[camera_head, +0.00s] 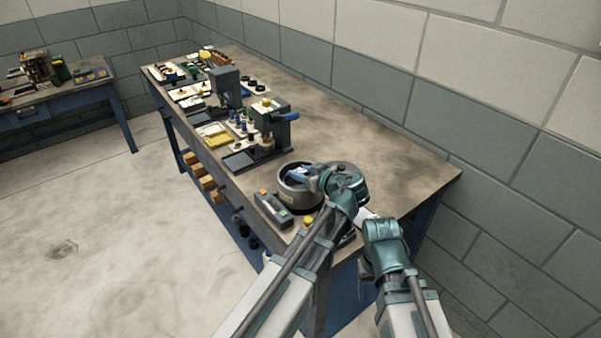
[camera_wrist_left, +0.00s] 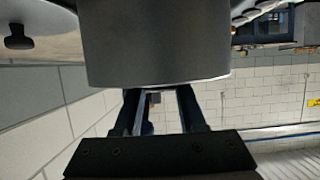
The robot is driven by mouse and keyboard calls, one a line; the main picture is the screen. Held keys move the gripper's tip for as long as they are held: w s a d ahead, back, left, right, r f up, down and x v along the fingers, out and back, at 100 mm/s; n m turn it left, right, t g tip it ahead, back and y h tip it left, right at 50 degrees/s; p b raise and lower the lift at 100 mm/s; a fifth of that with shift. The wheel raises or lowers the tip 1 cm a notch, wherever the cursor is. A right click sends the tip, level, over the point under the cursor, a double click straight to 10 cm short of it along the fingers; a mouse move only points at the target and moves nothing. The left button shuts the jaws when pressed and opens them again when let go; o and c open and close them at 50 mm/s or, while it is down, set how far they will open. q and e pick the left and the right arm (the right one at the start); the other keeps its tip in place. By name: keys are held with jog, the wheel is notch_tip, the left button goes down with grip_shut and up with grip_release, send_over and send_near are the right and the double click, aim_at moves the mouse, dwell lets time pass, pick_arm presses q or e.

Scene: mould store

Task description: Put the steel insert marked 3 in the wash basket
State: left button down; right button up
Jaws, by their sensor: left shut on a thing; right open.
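A round grey open vessel (camera_head: 294,201) with a pale label stands near the bench's front right; I cannot tell if it is the wash basket. My left gripper (camera_head: 318,178) is at its right rim, partly above it. In the left wrist view a smooth grey cylinder (camera_wrist_left: 155,45) fills the upper middle. It hides the fingertips of my left gripper (camera_wrist_left: 160,108), which is shut on it. No mark 3 can be read, so I cannot confirm it is the insert. My right gripper (camera_head: 366,213) is open, behind and right of my left wrist, partly hidden.
A grey box with coloured buttons (camera_head: 273,208) sits left of the vessel. A dark press-like stand with a blue handle (camera_head: 272,118), a yellow tray (camera_head: 213,135) and small parts lie further along the bench. The bench's back right (camera_head: 400,165) is clear.

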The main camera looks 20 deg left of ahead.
pick_arm(q)
jog(key=shift+f, duration=0.35)
jog(key=shift+c, duration=2.4)
grip_release()
jog(key=shift+r, duration=0.2)
